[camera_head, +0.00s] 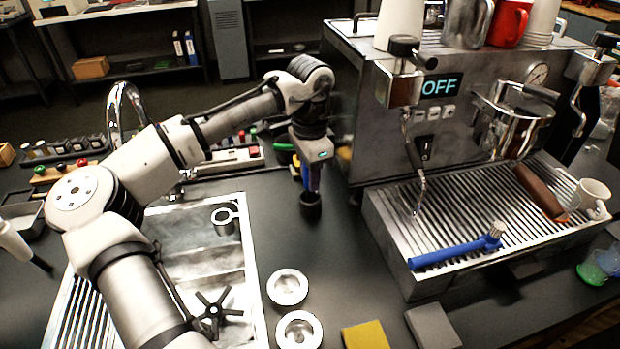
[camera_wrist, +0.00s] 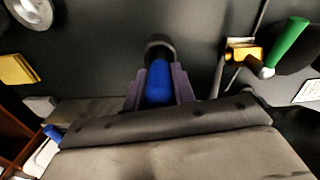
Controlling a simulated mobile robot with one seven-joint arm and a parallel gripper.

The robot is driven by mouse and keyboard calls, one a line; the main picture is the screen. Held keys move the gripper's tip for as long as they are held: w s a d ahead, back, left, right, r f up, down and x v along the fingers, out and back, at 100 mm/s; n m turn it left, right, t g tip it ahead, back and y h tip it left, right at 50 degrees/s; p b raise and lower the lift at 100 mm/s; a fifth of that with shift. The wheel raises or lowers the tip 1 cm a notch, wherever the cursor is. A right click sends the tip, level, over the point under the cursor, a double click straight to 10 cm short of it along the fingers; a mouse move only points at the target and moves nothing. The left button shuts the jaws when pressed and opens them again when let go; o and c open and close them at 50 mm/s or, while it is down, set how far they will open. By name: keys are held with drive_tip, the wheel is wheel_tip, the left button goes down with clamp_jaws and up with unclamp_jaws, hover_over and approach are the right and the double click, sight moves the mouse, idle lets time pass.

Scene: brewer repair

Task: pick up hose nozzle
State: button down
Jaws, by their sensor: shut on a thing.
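My gripper (camera_head: 312,178) points down over the dark counter, between the sink and the espresso machine. Its purple fingers (camera_wrist: 160,90) are shut on a blue piece with a black round end (camera_head: 310,205). In the wrist view the blue body (camera_wrist: 158,84) sits between the fingers, and its dark end (camera_wrist: 158,46) sticks out past the tips. I cannot tell for sure that this piece is the hose nozzle, nor whether its end touches the counter. A blue rod with a pale knobbed end (camera_head: 456,250) lies on the machine's drip tray, apart from my gripper.
The espresso machine (camera_head: 345,95) stands at the right with a drip tray (camera_head: 395,215). The sink (camera_head: 215,265) is at the left with a faucet (camera_head: 115,100).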

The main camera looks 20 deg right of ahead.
wheel_tip(320, 180, up, 25)
drive_tip(key=p, duration=0.4)
drive_tip(key=shift+r, duration=0.2)
idle(1.0)
